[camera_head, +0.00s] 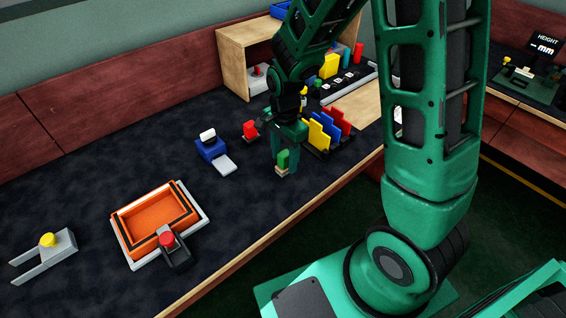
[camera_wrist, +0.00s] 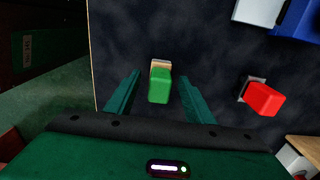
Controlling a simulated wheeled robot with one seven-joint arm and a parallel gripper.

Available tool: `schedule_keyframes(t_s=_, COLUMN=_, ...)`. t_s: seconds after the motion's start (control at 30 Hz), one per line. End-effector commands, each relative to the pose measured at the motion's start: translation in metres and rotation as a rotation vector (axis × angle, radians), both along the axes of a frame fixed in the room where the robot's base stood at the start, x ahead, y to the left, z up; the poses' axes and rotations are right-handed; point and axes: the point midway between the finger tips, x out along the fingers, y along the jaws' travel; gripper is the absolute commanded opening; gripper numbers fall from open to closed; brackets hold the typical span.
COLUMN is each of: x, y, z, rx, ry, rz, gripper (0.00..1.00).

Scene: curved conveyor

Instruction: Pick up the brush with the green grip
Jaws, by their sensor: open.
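The brush with the green grip (camera_head: 283,159) stands on the dark table near its front edge. In the wrist view its green grip (camera_wrist: 160,86) points up at the camera, with a pale base (camera_wrist: 160,64) partly showing behind it. My gripper (camera_head: 288,152) is above and around the brush in the head view. In the wrist view my gripper's two fingers (camera_wrist: 155,92) are spread, one on each side of the green grip, with gaps on both sides. A brush-like object with a red grip (camera_wrist: 264,98) stands to the right, also seen in the head view (camera_head: 250,130).
Yellow, blue and red upright plates (camera_head: 322,133) stand close to the right of my gripper. A blue device (camera_head: 211,148) and an orange tray (camera_head: 150,222) lie to the left. A wooden shelf (camera_head: 233,62) stands behind. The table's front edge is near.

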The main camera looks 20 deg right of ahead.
Motion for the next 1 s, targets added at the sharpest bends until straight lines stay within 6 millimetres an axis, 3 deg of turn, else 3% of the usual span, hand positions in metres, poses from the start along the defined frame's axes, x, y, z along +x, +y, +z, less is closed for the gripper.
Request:
schedule_keyframes(t_s=0.2, x=0.0, y=-0.001, z=-0.023, rx=-0.001, ry=0.002, rz=0.0, gripper=0.48)
schedule_keyframes(t_s=0.47, x=0.001, y=-0.001, z=-0.025, rx=0.0, ry=0.0, rz=0.0, gripper=0.48)
schedule_keyframes(t_s=0.5, x=0.001, y=-0.001, z=-0.025, rx=0.0, ry=0.0, rz=0.0, gripper=0.46)
schedule_keyframes(t_s=0.7, x=0.001, y=-0.001, z=-0.025, rx=0.0, ry=0.0, rz=0.0, gripper=0.03)
schedule_keyframes(t_s=1.0, x=0.001, y=-0.001, z=-0.024, rx=0.0, ry=-0.001, rz=0.0, gripper=0.0)
